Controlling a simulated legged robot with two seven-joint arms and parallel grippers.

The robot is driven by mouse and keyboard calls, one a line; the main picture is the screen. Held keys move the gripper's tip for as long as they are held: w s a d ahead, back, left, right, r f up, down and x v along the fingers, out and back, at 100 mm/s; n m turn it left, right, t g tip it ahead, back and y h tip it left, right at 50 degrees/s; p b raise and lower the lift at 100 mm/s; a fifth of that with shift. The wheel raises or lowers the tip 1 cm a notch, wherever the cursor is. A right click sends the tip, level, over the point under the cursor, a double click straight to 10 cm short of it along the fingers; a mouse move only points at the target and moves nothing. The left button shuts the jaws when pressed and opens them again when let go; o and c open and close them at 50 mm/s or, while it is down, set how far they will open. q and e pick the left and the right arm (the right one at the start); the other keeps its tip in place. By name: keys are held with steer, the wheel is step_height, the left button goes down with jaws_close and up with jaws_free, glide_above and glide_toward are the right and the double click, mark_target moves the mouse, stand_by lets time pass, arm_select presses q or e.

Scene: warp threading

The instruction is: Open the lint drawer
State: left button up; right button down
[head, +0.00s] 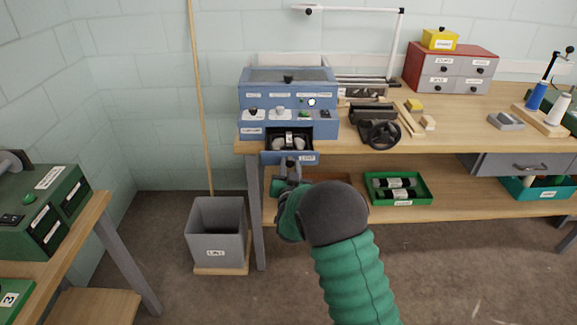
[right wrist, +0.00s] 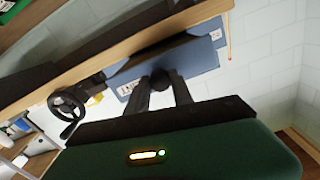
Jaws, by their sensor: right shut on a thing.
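A blue machine (head: 287,88) stands at the left end of the workbench. Its lint drawer (head: 308,158) is below, with a labelled blue front standing out from the dark opening (head: 289,138). Pale rounded lumps and a dark part show inside. My right gripper (head: 287,172) is at the drawer's front, shut on its knob. In the right wrist view the two fingers (right wrist: 160,92) close around the dark round knob (right wrist: 160,80), with the blue drawer front (right wrist: 190,66) behind it. My left gripper is not in view.
A grey bin (head: 218,232) stands on the floor left of the workbench. A dark handwheel (head: 380,134) sits right of the machine. The lower shelf holds a green tray (head: 428,188). A green machine (head: 45,205) is on a separate table at left.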

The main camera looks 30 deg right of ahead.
steer(key=shift+s+a+r, duration=0.2)
steer(key=shift+a+r, duration=0.15)
steer(key=shift+w+d+f, duration=0.4)
steer(key=shift+d+f, duration=0.1)
steer(key=shift+d, duration=0.1)
steer(key=c, duration=1.4)
jaws_free()
steer(key=shift+s, duration=0.1)
steer(key=shift+o, duration=1.2)
steer(key=shift+s+r, duration=0.1)
steer(key=shift+o, duration=0.3)
steer(key=shift+a+r, duration=0.1)
steer(key=shift+a, duration=0.35)
steer(key=shift+s, duration=0.25)
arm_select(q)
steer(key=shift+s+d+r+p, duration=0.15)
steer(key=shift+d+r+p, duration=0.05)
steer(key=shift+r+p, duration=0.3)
arm_select(e)
steer(key=v, duration=1.6)
